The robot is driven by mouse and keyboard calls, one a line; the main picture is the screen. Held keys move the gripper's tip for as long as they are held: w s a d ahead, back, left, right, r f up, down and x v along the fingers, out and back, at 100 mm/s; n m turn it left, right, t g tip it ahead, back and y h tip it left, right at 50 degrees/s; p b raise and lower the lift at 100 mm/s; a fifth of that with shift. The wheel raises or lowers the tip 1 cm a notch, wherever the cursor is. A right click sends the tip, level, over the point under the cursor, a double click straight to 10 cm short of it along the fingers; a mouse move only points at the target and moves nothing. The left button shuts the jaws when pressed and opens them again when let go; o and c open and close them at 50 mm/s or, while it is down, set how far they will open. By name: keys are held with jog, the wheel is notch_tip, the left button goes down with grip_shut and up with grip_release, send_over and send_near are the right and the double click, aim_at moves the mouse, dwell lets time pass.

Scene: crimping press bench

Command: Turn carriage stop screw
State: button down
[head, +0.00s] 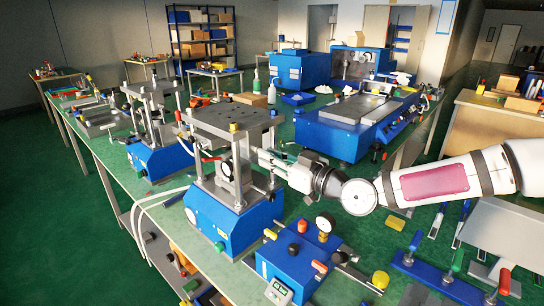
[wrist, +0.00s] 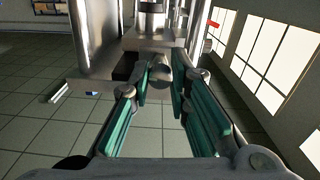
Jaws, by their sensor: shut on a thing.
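My gripper (head: 262,158) reaches in from the right to the near press (head: 238,205), a blue-based press with steel columns and a grey top plate. In the wrist view my gripper (wrist: 161,88) has its teal-padded fingers on both sides of a small rounded metal knob (wrist: 160,73), which looks like the carriage stop screw. The fingers are shut on it. The knob sits in front of a grey metal block (wrist: 150,38) between bright columns (wrist: 98,38). In the head view the screw is hidden by the gripper and press parts.
A second similar press (head: 155,155) stands behind to the left. A blue control box (head: 298,250) with gauge and knobs stands close in front, below my arm. A large blue machine (head: 345,135) is at the back right. Pale hoses (head: 145,205) run left of the press.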

jog(key=shift+r+m+p, duration=0.1)
jog(key=shift+m+p, duration=1.75)
jog(key=shift+m, duration=6.45)
jog(key=c, duration=1.5)
grip_release()
